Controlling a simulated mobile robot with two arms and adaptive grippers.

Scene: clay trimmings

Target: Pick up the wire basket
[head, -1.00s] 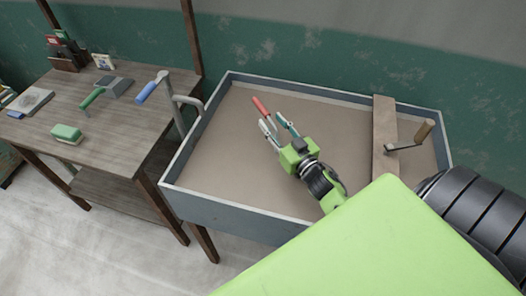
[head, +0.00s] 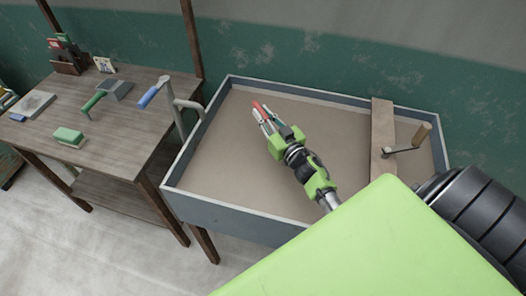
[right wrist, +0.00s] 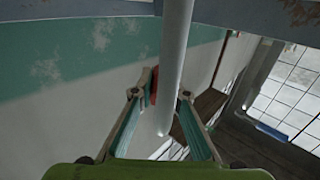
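I cannot make out a wire basket in either view. My right gripper (head: 266,120) is over the shallow grey-walled tray (head: 240,222), pointing to its back left. A thin red piece (head: 258,107) shows at its fingertips. In the right wrist view the two teal-padded fingers (right wrist: 164,100) stand apart. A pale grey round bar (right wrist: 176,60) comes down between them, and the red piece (right wrist: 154,86) shows beside it. I cannot tell whether any finger touches the bar or the red piece. My left gripper is not in view.
A wooden board (head: 383,135) crosses the tray's right side, with a wooden-handled crank (head: 421,136) by it. The wooden table (head: 110,145) holds a green block (head: 69,137) and several small items.

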